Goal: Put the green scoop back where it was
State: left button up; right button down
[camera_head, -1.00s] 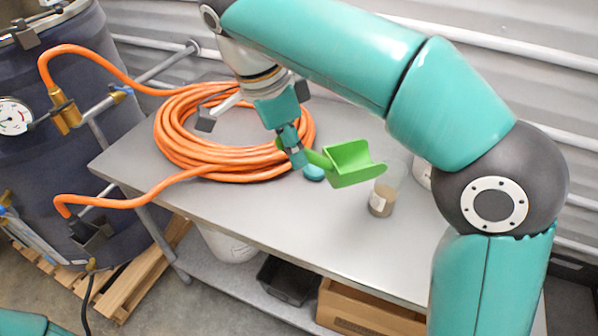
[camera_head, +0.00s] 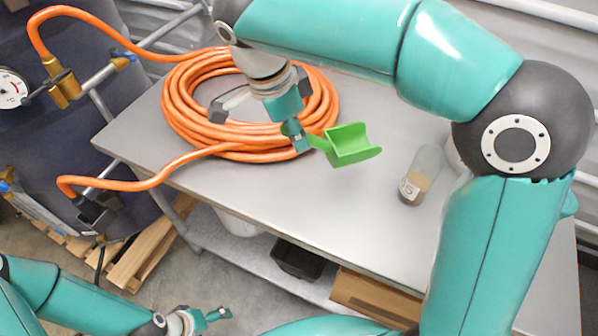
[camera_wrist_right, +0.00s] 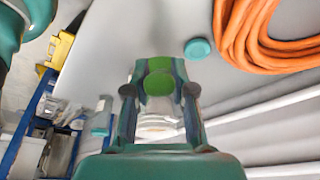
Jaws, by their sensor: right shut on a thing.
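The green scoop (camera_head: 352,146) is held by its handle in my right gripper (camera_head: 297,138), above the metal table (camera_head: 250,190). The scoop's bowl points right in the head view. Gaps to the tabletop are hard to judge. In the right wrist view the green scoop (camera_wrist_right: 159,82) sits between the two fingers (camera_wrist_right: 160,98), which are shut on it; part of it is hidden. My left gripper (camera_head: 207,318) is low in the head view, away from the table; its jaw opening is too small to tell.
A coiled orange hose (camera_head: 185,110) lies beside and behind my right gripper. A clear jar with brown contents (camera_head: 413,185) stands right of the scoop. A round teal lid (camera_wrist_right: 197,48) lies on the table in the wrist view. The table's front middle is clear.

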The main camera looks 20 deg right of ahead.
notch_tip(320, 180, down, 11)
jog(key=shift+f+p, duration=0.2)
jog(key=shift+p, duration=0.1)
jog(key=c, duration=1)
grip_release()
jog(key=shift+r, duration=0.1)
jog(key=v, duration=1.2)
